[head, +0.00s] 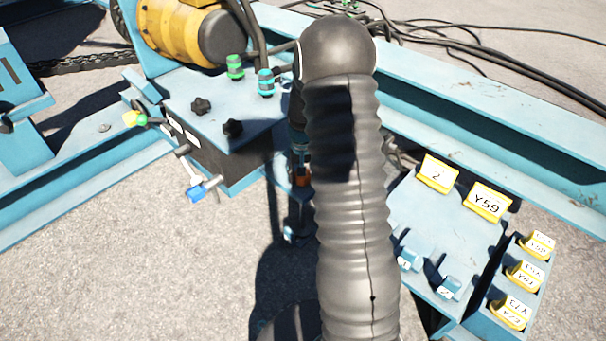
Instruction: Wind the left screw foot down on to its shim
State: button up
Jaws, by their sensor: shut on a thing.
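My arm in its grey ribbed sleeve crosses the middle of the view and hides much of the work. My gripper (301,172) shows only in part at the left edge of the sleeve, pointing down beside the blue frame. It is shut on what appears to be the head of the left screw foot (302,181), a small orange-red part. Below it, a dark upright and a small blue piece (289,234) stand in shadow near the ground. I cannot make out the shim or any gap above it.
Left of my gripper is a blue control box (225,110) with black knobs, green and teal caps, and yellow-green and blue levers. A blue beam (470,100) runs behind. To the right stands a blue rack (430,225) with yellow labelled tags. Black cables lie at the back.

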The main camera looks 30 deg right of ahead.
jog(key=shift+w+m, duration=0.15)
jog(key=shift+m, duration=0.65)
jog(key=o, duration=1.1)
jog(key=shift+r, duration=0.1)
notch_tip(320, 180, up, 12)
